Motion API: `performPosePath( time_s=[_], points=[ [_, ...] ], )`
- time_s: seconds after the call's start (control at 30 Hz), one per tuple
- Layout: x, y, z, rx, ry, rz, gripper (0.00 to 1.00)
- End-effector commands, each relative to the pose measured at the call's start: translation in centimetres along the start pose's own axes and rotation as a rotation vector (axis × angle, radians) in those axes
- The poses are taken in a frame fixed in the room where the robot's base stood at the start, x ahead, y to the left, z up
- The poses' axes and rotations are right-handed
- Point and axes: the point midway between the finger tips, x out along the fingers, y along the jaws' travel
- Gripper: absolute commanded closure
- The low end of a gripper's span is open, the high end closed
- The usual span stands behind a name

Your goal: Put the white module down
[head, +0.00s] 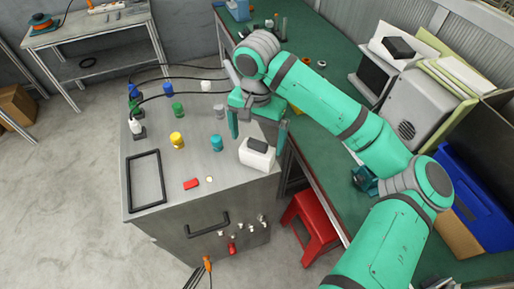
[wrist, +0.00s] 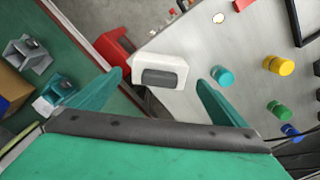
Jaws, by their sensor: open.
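The white module (head: 256,157), a white block with a dark grey top, sits at the right front edge of the grey metal cabinet top (head: 205,190). In the wrist view the module (wrist: 160,60) lies between and beyond my two fingers. My gripper (head: 259,131) is open, with one green finger on each side and clear space to the module. The gripper also shows in the wrist view (wrist: 158,90). The module appears to rest on the cabinet top; its underside is hidden.
A teal knob (head: 216,143), a yellow knob (head: 177,139) and a red block (head: 191,184) are on the cabinet top. A black frame (head: 146,180) lies at its left. A red stool (head: 311,222) stands beside the cabinet. The green bench (head: 318,140) runs along the right.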

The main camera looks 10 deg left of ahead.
Motion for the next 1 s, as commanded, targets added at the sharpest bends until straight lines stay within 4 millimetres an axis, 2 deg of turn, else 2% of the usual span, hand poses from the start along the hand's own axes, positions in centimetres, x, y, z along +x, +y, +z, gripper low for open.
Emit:
performPosePath(
  time_s=[0.1,0.3,0.87,1.0],
  points=[
    [-1.9,0.0,0.0,0.000,0.001,-0.001,0.03],
    [-3.4,0.0,0.0,0.000,0.001,0.000,0.03],
    [-3.6,0.0,0.0,0.001,0.001,-0.001,0.03],
    [-3.3,-0.1,-0.9,0.046,0.022,-0.066,0.03]
  ],
)
